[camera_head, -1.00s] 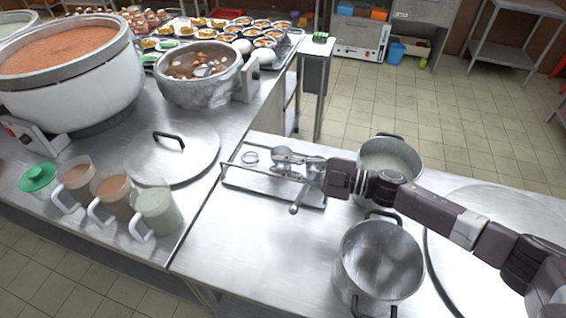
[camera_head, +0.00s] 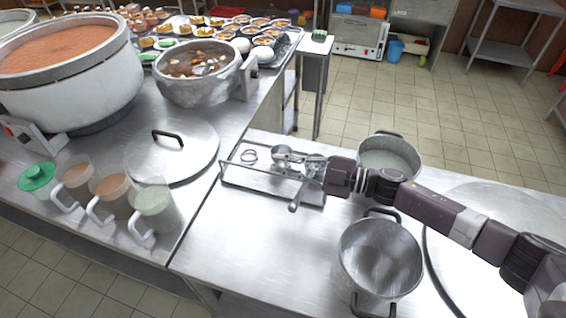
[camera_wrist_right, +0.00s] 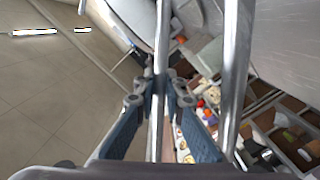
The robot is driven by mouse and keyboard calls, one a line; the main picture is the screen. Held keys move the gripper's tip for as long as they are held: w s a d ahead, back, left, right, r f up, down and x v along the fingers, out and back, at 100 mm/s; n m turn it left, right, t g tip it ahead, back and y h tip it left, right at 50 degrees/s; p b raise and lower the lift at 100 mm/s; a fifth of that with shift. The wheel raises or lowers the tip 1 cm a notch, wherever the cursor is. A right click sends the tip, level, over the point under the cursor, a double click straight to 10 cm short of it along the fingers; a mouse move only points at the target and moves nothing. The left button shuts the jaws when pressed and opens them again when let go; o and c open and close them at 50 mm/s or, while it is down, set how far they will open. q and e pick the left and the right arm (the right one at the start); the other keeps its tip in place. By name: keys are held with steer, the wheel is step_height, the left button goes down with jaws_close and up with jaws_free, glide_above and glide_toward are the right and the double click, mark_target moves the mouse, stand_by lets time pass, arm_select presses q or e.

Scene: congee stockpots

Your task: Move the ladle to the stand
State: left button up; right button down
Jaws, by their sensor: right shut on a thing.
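My right gripper (camera_head: 304,165) is over the right side of the stand (camera_head: 262,181), a low metal tray with a raised rail on the steel table. It is shut on the ladle, whose thin metal handle (camera_wrist_right: 160,60) runs between the fingers in the right wrist view. In the head view the gripper and wrist cover much of the ladle, and its bowl is hard to tell from the fingers. I cannot tell whether the ladle touches the stand. My left gripper is not in view.
An empty pot (camera_head: 378,262) stands in front of my right arm, and another pot (camera_head: 390,158) stands behind it. A lid (camera_head: 172,158) and several mugs (camera_head: 115,195) are on the left counter. The table is bare in front of the stand.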

steer(key=shift+f, duration=0.25)
steer(key=c, duration=1.9)
jaws_free()
steer(key=shift+c, duration=0.2)
steer(key=v, duration=0.6)
steer(key=shift+d, duration=0.15)
steer(key=shift+s+d, duration=0.35)
steer(key=shift+d, duration=0.2)
